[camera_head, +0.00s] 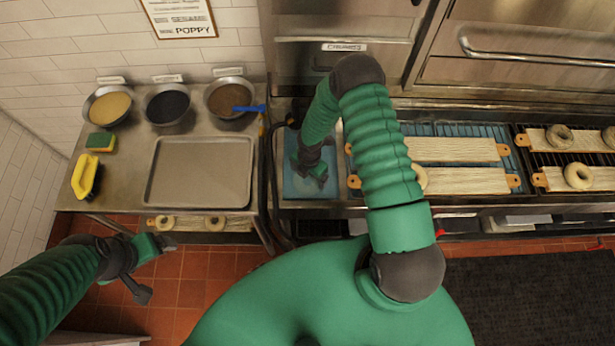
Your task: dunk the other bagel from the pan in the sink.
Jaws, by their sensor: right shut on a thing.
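The sink (293,187) holds blue water and lies in the counter left of my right forearm. My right gripper (317,178) points down into the sink, at the water. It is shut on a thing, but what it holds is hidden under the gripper. My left gripper (150,262) hangs over the floor in front of the left table; its jaw opening is unclear. A bagel (422,179) shows partly behind my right arm, by the wooden boards. More bagels sit on the right boards: a rear one (559,137) and a front one (577,176). No pan holding bagels is clear.
Bagels lie on a lower shelf (190,224). Oven doors stand behind.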

